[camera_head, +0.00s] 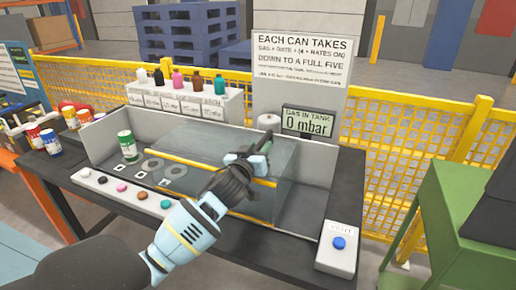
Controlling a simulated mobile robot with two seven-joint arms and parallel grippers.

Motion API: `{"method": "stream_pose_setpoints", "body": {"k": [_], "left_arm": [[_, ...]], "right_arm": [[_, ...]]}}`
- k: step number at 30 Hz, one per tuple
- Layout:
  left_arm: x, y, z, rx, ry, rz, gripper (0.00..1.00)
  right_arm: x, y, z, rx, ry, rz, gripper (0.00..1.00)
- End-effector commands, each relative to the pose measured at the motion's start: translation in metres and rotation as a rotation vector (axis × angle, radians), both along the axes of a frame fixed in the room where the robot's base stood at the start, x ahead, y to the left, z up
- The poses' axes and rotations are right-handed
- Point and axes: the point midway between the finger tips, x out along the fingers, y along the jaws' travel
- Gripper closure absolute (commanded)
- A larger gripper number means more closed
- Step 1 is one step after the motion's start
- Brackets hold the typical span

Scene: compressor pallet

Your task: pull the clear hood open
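The clear hood (199,140) is a see-through box with yellow edge strips over the middle of a grey open-topped case (310,205) on the dark bench. I cannot tell whether the fingers touch the hood or are closed on anything. My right gripper is out of view.
The green can (127,146) stands beside flat grey rings (152,165). Several coloured buttons (142,196) line the front ledge. A display (308,122) reads "0 mbar". A blue-button box (338,245) sits front right. Yellow fencing (415,135) runs behind; a green cart (450,205) stands right.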

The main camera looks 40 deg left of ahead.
Motion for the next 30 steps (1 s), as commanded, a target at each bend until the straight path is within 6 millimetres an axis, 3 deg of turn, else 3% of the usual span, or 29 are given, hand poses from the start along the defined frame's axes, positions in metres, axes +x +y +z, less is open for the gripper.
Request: {"method": "stream_pose_setpoints", "body": {"k": [1,9,19,30], "left_arm": [[0.0,0.0,0.0,0.0,0.0,0.0,0.66],[0.0,0.0,0.0,0.0,0.0,0.0,1.0],[0.001,-0.006,-0.001,-0.004,0.0,0.0,1.0],[0.016,-0.069,-0.002,-0.009,0.001,-0.002,1.0]], "right_arm": [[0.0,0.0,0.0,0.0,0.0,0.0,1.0],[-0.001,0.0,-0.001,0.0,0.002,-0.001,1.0],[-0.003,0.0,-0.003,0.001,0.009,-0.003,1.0],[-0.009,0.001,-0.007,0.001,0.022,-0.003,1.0]]}}
